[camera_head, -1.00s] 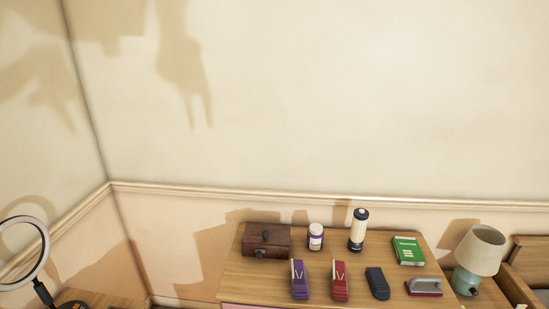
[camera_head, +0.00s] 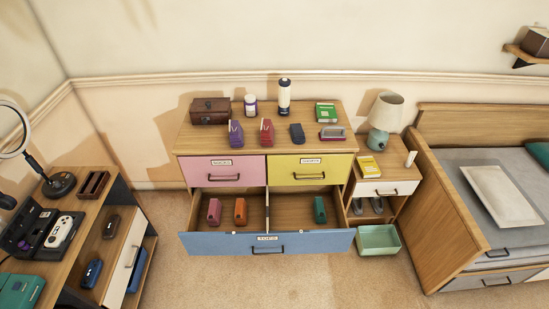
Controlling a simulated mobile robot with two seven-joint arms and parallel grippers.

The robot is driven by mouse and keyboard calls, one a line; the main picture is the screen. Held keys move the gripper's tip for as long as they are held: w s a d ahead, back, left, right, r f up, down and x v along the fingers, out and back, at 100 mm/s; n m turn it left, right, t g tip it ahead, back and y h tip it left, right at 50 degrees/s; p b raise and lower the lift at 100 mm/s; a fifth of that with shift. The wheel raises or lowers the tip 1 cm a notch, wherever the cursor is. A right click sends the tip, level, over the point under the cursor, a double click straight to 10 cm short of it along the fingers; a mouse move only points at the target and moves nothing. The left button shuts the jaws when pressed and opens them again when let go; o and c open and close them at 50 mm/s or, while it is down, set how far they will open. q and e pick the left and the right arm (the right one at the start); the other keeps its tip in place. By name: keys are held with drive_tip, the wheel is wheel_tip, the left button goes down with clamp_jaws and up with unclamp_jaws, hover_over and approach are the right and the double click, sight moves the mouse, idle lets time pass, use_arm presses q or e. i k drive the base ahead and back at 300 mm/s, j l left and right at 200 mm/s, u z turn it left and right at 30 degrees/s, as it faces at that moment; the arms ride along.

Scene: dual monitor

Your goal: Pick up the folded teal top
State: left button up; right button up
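The folded teal top (camera_head: 320,211) stands in the right compartment of the open bottom drawer with the blue front (camera_head: 220,244). It is small and narrow in view, with nothing else seen beside it in that compartment. Neither of my grippers is in view.
Pink (camera_head: 214,212) and orange (camera_head: 240,211) folded items stand in the drawer's left compartment. The pink (camera_head: 204,172) and yellow (camera_head: 287,172) drawers above are shut. A green bin (camera_head: 378,240) is on the floor at right. A desk (camera_head: 98,216) stands at left. Floor in front is clear.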

sight(318, 207)
drive_tip(key=z, duration=0.55)
drive_tip(key=i, duration=0.85)
drive_tip(key=u, duration=0.05)
